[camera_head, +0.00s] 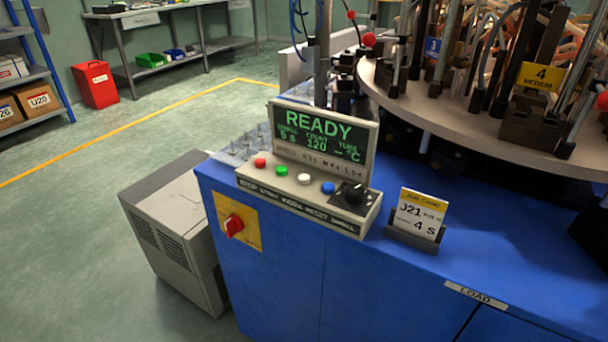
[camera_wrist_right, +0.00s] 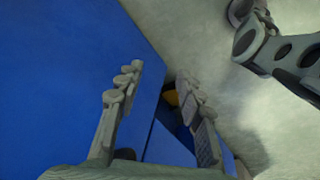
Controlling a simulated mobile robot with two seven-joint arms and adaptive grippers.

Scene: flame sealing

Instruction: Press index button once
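The control panel (camera_head: 310,197) sits on the corner of the blue machine cabinet in the head view. It carries a red button (camera_head: 260,162), a green button (camera_head: 282,170), a white button (camera_head: 304,179), a blue button (camera_head: 328,187) and a black knob (camera_head: 352,194). The strip below reads roughly STOP, START, INDEX, RESET, DWELL, so the white one lines up with INDEX. The screen (camera_head: 322,135) above shows READY. My right gripper (camera_wrist_right: 160,73) is open and empty in the wrist view, near blue surfaces; the panel is not visible there. Neither gripper shows in the head view.
A job card (camera_head: 420,212) stands in a holder right of the panel. The round turntable (camera_head: 470,135) with fixtures is behind. A red rotary switch (camera_head: 233,226) is on the cabinet front. A grey box unit (camera_head: 175,235) stands at left on open floor.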

